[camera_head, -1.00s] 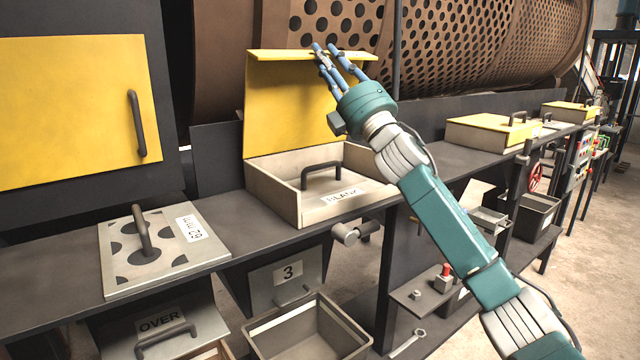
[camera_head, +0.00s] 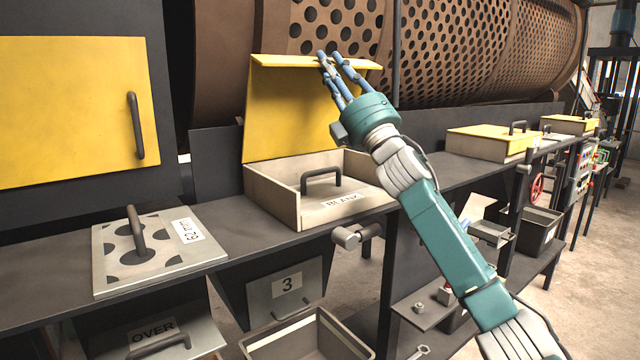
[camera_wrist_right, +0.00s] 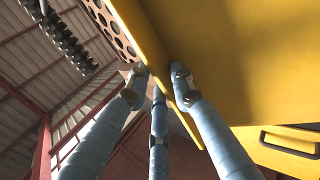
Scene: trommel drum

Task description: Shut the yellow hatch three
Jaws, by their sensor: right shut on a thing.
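The yellow hatch three (camera_head: 285,110) stands raised at the back of its beige box, above the chute plate marked 3 (camera_head: 287,286). A lip runs along its top edge. My right gripper (camera_head: 333,62) is shut on this lip, towards its right part. In the right wrist view the blue fingers (camera_wrist_right: 160,85) lie on both sides of the yellow hatch's edge (camera_wrist_right: 165,60). The open box (camera_head: 285,208) holds a dark handle on a plate labelled BLANK (camera_head: 344,198). My left gripper is not in view.
A perforated drum (camera_head: 460,45) runs behind the bench. A plate with a handle (camera_head: 155,258) lies on the bench at left, below another yellow panel (camera_head: 75,110). Shut yellow lids (camera_head: 490,138) stand further right. A bin (camera_head: 305,340) sits below chute 3.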

